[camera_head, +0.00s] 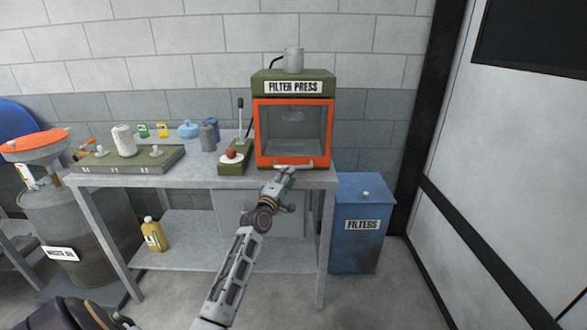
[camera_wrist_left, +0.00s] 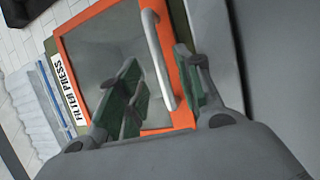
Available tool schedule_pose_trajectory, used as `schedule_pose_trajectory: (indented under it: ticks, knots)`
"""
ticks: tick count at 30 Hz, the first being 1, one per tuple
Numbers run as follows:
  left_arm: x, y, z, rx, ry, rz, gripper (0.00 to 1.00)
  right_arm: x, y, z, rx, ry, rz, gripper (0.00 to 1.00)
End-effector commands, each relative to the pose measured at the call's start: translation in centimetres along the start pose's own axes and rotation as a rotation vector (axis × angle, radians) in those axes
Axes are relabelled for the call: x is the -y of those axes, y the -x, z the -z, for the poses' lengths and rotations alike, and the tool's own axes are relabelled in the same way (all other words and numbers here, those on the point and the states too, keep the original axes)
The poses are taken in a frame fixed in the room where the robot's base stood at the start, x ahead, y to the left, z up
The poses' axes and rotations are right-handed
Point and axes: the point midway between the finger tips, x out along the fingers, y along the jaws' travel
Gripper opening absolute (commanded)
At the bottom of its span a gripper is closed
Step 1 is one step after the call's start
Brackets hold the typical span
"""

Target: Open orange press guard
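The orange press guard (camera_head: 261,134) is a framed clear panel on the front of the green filter press (camera_head: 262,82). It is shut. A pale bar handle (camera_head: 296,166) runs along its lower edge. The guard (camera_wrist_left: 186,118) and handle (camera_wrist_left: 152,38) also show in the left wrist view, turned sideways. My left gripper (camera_head: 287,178) is at the handle, just below the guard. In the wrist view its green-padded fingers are apart, with the handle in the gap between them. I cannot tell whether either finger touches the handle. My right gripper is not in view.
The press stands at the right end of a grey workbench (camera_head: 205,172). A lever and red button box (camera_head: 231,168) is just left of it. A green tray (camera_head: 125,165) and small containers lie further left. A blue filters bin (camera_head: 357,250) stands right of the bench.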

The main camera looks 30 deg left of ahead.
Motion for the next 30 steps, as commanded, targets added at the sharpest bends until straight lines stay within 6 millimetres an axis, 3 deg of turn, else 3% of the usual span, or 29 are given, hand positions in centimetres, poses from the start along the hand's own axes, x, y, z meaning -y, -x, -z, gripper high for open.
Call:
schedule_pose_trajectory:
  ticks: [11, 18, 30]
  knots:
    - [-0.1, -3.0, 0.0, 0.000, 0.000, -0.001, 0.35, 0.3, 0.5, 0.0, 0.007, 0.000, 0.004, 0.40]
    - [0.0, -4.8, 0.0, 0.000, 0.000, -0.001, 0.35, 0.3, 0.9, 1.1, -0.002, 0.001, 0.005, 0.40]
    - [0.0, -6.2, 0.0, 0.000, -0.001, 0.000, 0.35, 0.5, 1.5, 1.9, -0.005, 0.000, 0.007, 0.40]
